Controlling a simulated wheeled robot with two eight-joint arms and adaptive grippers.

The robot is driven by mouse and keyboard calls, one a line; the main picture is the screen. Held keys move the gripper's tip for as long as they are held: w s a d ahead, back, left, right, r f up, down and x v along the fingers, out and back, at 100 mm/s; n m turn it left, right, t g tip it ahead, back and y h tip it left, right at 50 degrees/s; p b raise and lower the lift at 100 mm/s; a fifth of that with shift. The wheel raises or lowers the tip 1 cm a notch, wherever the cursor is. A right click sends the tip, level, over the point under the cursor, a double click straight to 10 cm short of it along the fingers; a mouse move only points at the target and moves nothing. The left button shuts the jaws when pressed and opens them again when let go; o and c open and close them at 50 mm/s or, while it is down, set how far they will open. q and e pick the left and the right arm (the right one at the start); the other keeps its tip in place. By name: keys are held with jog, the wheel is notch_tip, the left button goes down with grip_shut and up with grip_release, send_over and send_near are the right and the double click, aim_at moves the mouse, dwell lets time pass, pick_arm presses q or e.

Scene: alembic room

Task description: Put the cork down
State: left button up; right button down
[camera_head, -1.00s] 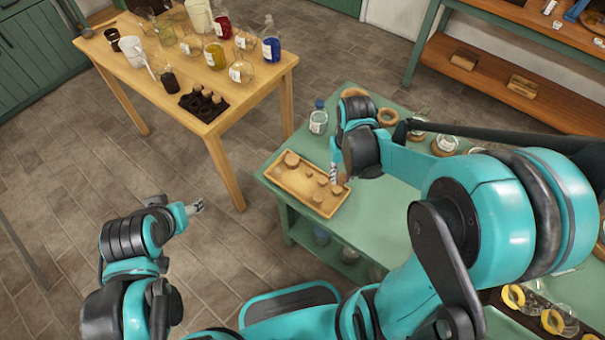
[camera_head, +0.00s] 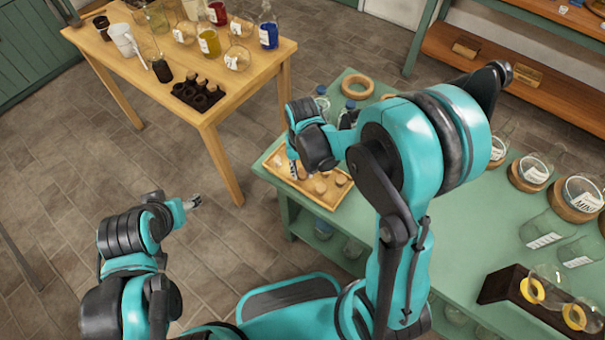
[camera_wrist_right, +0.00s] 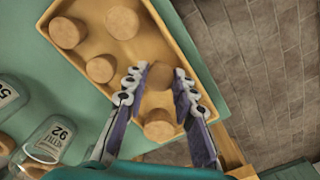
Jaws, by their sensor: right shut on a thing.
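In the right wrist view, my right gripper (camera_wrist_right: 160,76) is shut on a cork (camera_wrist_right: 161,73), with one finger on each side of it. The held cork is over the wooden tray (camera_wrist_right: 84,68); I cannot tell whether it touches the tray floor. Other corks stand in the tray, one (camera_wrist_right: 158,125) close to the fingers and one (camera_wrist_right: 100,68) to their left. In the head view my right gripper (camera_head: 293,170) is low at the left end of the tray (camera_head: 318,203), its tips partly hidden. My left gripper (camera_head: 194,202) is over the floor, too small to read.
The tray sits at a corner of the green table (camera_head: 460,240). Glass jars (camera_wrist_right: 45,140) stand beside it. A wooden ring (camera_head: 357,86) lies at the table's back. A wooden table (camera_head: 235,90) with bottles stands to the left, across a floor gap.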

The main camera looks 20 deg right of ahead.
jog(key=shift+f, duration=0.45)
jog(key=shift+f, duration=0.2)
jog(key=c, duration=1.3)
grip_release()
jog(key=shift+o, duration=0.2)
